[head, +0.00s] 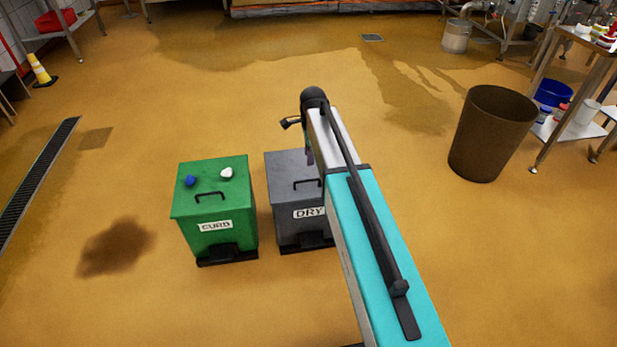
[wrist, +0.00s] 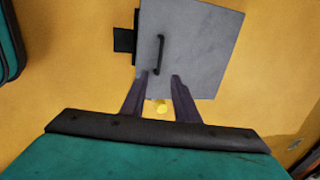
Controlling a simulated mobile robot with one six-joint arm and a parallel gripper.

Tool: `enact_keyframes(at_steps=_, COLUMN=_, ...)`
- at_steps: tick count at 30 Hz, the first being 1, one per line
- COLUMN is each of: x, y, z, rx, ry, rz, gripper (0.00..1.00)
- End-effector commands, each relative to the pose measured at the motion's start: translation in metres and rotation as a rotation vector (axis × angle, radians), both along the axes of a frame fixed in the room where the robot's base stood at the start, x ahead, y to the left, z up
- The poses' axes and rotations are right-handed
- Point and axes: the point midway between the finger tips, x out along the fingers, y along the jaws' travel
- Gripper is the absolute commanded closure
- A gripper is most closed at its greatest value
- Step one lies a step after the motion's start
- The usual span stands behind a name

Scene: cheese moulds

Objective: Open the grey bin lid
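The grey bin (head: 290,235) stands on the floor in the middle of the head view, with a DRY label on its front. Its grey lid (head: 285,166) looks shut and has a dark bar handle (head: 306,182). My arm hides the bin's right side. In the wrist view the lid (wrist: 205,45) is seen from above, with the handle (wrist: 160,55) beyond my fingertips. My gripper (wrist: 159,76) is open, its two dark fingers apart with nothing held. The fingertips overlap the lid's near edge in the picture; their height above it is unclear.
A green bin (head: 216,225) labelled CURD stands close on the left, with a blue item (head: 190,181) and a white item (head: 227,173) on its lid. A brown barrel (head: 492,133) stands at the right. A drain (head: 35,180) runs far left. Open floor lies around the bins.

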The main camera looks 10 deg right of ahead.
Motion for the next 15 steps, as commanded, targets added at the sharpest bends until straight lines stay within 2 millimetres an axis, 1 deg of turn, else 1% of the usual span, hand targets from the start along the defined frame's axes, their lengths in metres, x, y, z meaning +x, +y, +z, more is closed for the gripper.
enact_keyframes(at_steps=4, x=0.001, y=0.000, z=-0.006, rx=0.000, ry=0.001, rz=0.001, gripper=0.72)
enact_keyframes(at_steps=8, x=0.003, y=0.000, z=-0.016, rx=0.000, ry=0.001, rz=0.001, gripper=0.72)
enact_keyframes(at_steps=15, x=0.009, y=0.001, z=-0.047, rx=0.000, ry=0.002, rz=0.002, gripper=0.72)
